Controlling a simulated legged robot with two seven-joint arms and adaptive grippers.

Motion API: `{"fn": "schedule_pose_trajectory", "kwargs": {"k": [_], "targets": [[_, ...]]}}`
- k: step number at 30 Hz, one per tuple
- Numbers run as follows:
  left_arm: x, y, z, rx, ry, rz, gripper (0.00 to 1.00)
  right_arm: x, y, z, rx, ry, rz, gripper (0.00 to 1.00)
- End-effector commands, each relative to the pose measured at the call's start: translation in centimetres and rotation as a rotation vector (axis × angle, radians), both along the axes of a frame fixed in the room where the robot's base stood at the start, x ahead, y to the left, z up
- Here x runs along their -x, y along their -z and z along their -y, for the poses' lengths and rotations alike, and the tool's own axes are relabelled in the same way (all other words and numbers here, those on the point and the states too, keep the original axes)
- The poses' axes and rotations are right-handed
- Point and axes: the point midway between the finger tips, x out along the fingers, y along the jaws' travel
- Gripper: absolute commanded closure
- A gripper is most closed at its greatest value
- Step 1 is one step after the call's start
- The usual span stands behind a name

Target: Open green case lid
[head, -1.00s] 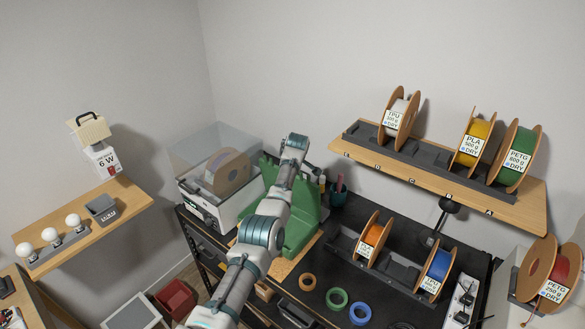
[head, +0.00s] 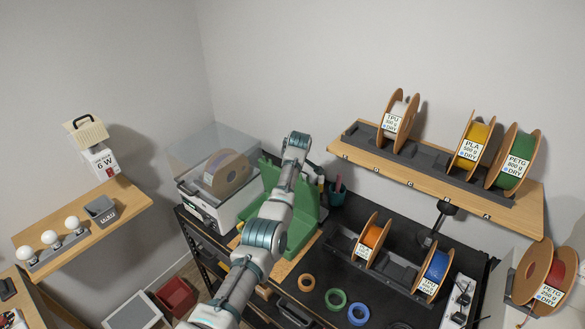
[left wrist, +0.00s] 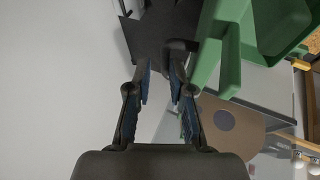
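The green case (head: 303,232) sits on the black bench, partly hidden behind my left arm. Its green lid (head: 270,177) stands raised at the back left of the case. In the left wrist view the green case parts (left wrist: 228,58) show at the upper right, beside my left gripper. My left gripper (left wrist: 162,72) has its two fingers apart with a narrow gap and nothing clearly held between them. In the head view the wrist is above the case and the fingers are mostly hidden. My right gripper is not in view.
A white printer-like box with a clear cover (head: 212,205) stands left of the case. Spool racks (head: 385,262), tape rings (head: 336,298) and a pen cup (head: 337,192) lie to the right. A wooden shelf with spools (head: 440,185) hangs above the bench.

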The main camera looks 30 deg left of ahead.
Motion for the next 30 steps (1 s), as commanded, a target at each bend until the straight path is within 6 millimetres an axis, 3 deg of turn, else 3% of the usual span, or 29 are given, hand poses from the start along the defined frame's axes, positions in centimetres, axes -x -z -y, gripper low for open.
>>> {"fn": "schedule_pose_trajectory", "kwargs": {"k": [10,30], "targets": [[0.1,-2.8,1.0,-0.002,-0.001,0.0,0.8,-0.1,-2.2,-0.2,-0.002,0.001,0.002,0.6],[0.5,-7.4,2.9,-0.001,-0.001,0.002,0.8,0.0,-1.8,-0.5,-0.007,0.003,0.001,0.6]]}}
